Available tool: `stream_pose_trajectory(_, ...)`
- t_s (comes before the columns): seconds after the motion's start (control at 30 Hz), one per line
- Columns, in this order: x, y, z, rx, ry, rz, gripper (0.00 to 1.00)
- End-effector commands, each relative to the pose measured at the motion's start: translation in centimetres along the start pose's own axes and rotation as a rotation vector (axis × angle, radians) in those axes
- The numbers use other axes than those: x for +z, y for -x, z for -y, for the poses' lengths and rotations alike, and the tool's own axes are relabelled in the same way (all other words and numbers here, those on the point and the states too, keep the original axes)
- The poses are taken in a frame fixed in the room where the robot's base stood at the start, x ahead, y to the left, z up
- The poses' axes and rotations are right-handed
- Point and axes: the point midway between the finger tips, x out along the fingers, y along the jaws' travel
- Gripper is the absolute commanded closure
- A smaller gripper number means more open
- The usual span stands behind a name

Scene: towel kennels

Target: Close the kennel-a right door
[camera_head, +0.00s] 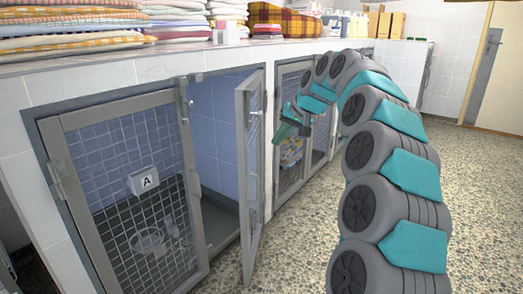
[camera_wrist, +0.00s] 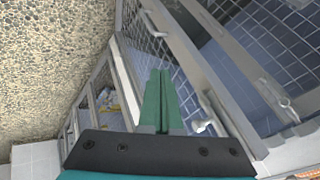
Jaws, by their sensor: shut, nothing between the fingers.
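Kennel A's right door (camera_head: 242,165) is a grey framed mesh panel, standing swung outward from its opening in the head view. A small pale latch (camera_head: 257,112) shows on its upper part. Kennel A's left door (camera_head: 130,190) carries an "A" sign (camera_head: 143,181) and sits in its frame. Contact cannot be told.
Another kennel (camera_head: 293,130) with a colourful item inside stands right of the open door. Folded towels (camera_head: 75,32) and boxes lie on the white tiled counter (camera_head: 130,66) above. The speckled floor (camera_head: 290,235) in front is free.

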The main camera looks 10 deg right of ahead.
Motion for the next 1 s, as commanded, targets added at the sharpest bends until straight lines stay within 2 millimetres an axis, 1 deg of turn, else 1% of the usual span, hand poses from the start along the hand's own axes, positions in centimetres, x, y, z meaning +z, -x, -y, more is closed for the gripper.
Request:
stream_pose_trajectory(0.17, 0.3, -2.5, 0.0, 0.0, 0.001, 0.008, 1.0)
stream_pose_trajectory(0.4, 0.3, -7.3, 0.0, 0.001, 0.0, 0.009, 1.0)
stream_pose_trajectory(0.53, 0.2, -9.7, 0.1, 0.0, 0.001, 0.005, 1.0)
stream_pose_trajectory(0.73, 0.2, -10.9, 2.5, 0.0, 0.003, 0.004, 1.0)
stream_pose_trajectory(0.83, 0.2, -11.3, 3.1, 0.001, 0.002, 0.005, 1.0)
stream_pose_trajectory(1.0, 0.2, -11.6, 3.5, 0.001, 0.001, 0.004, 1.0)
